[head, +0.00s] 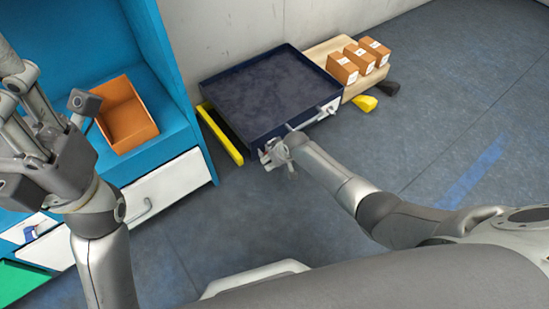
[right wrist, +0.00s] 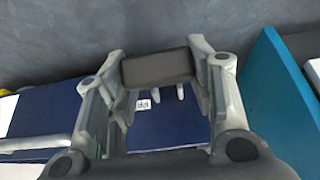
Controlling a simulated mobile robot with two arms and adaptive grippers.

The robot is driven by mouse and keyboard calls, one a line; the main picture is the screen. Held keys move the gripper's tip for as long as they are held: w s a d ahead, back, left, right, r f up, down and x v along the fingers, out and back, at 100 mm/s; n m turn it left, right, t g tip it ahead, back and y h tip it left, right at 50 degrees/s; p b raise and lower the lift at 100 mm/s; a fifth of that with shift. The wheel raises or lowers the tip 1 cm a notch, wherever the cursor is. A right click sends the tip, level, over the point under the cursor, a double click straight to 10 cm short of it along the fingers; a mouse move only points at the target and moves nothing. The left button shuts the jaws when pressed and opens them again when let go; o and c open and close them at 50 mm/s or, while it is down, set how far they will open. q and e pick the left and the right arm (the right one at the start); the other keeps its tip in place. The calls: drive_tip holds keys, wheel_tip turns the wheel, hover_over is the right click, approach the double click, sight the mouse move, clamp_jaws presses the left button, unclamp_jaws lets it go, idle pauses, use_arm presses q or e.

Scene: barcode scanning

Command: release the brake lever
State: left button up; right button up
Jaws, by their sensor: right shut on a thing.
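A dark navy flat cart (head: 265,90) stands by the wall, with a pale handle (head: 322,110) along its near right side. My right gripper (head: 273,153) is low at the cart's near corner. I cannot tell whether this block is the brake lever; no other brake lever can be made out. The cart's blue side (right wrist: 165,133), with a small white code label (right wrist: 143,105), shows behind. My left gripper (head: 45,140) is raised at the left, its opening unclear.
Cartons (head: 358,60) stand on a pallet (head: 332,47) beyond the cart. A blue shelf unit (head: 205,160) holds an open orange box (head: 127,120). Yellow parts (head: 220,135) lie along the cart's left and right. Open floor (head: 470,120) is at the right.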

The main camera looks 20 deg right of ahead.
drive_tip(key=o, duration=1.5)
drive_tip(key=shift+c, duration=0.2)
drive_tip(key=v, duration=1.2)
